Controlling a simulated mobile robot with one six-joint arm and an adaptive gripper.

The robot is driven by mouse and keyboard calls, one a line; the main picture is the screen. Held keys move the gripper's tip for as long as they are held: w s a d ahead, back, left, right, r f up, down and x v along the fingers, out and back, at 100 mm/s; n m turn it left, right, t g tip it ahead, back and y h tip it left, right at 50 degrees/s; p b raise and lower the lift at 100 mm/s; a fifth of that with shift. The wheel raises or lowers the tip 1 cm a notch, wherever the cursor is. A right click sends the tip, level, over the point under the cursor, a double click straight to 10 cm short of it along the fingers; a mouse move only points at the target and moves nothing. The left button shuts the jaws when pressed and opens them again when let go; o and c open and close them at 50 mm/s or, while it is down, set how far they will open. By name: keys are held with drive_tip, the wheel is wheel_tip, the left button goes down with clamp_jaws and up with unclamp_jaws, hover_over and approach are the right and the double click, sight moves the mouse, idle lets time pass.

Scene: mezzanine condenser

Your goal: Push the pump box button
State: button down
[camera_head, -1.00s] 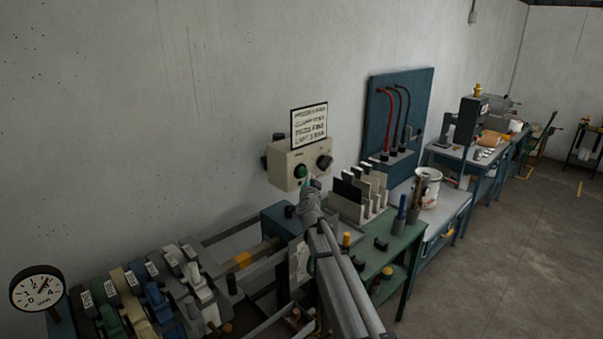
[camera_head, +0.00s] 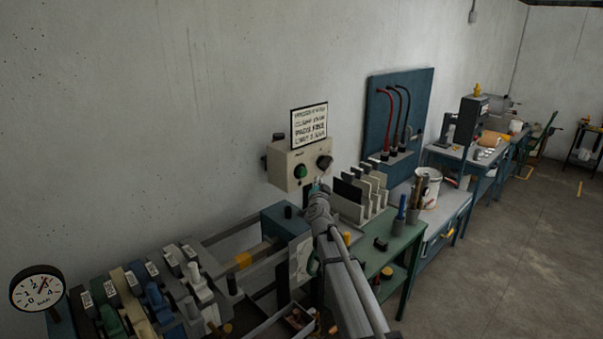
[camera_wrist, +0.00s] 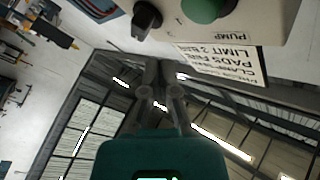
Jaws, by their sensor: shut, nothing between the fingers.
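The pump box (camera_head: 283,166) is a cream box on the wall with a green round button (camera_head: 300,171) on its front and a black knob (camera_head: 325,161) to the right. My gripper (camera_head: 316,186) is just below and right of the button, apart from it as far as I can tell. In the wrist view the green button (camera_wrist: 204,8) is cut by the top edge, with the label PUMP beside it on the box (camera_wrist: 262,18). My gripper's fingers (camera_wrist: 161,68) are together and empty, below the box in that view. The head view hardly shows the fingertips.
A sign (camera_head: 309,126) is above the box. A green bench (camera_head: 395,252) with an upright rack of plates (camera_head: 365,190) stands to the right. A row of levers (camera_head: 150,295) and a gauge (camera_head: 37,288) are at lower left. Open floor (camera_head: 500,250) lies to the right.

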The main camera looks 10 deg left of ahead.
drive_tip(key=shift+s+d, duration=0.65)
drive_tip(key=shift+d, duration=0.15)
drive_tip(key=shift+f, duration=0.1)
drive_tip(key=s+d+f+n+g+y+b, duration=0.1)
drive_tip(key=s+d+f+n+g+b, duration=0.25)
drive_tip(key=s+d+f+g, duration=0.45)
drive_tip(key=s+d+f+n+g+y+b, duration=0.1)
drive_tip(key=s+d+f+n+g+b, duration=0.25)
drive_tip(key=s+f, duration=0.9)
drive_tip(key=s+d+f+g+h+b, duration=0.1)
drive_tip(key=s+d+f+g, duration=0.1)
drive_tip(key=s, duration=0.4)
drive_tip(key=s+d+f+g+h+b, duration=0.1)
drive_tip(key=s+d+f+g+h, duration=0.1)
drive_tip(key=s+d+f, duration=0.3)
drive_tip(key=s+d+f+m+g+h+b, duration=0.1)
drive_tip(key=s+d+f+g, duration=0.3)
drive_tip(key=s+d, duration=0.2)
drive_tip(key=shift+s+d, duration=0.25)
drive_tip(key=shift+s, duration=0.7)
drive_tip(key=shift+a, duration=0.1)
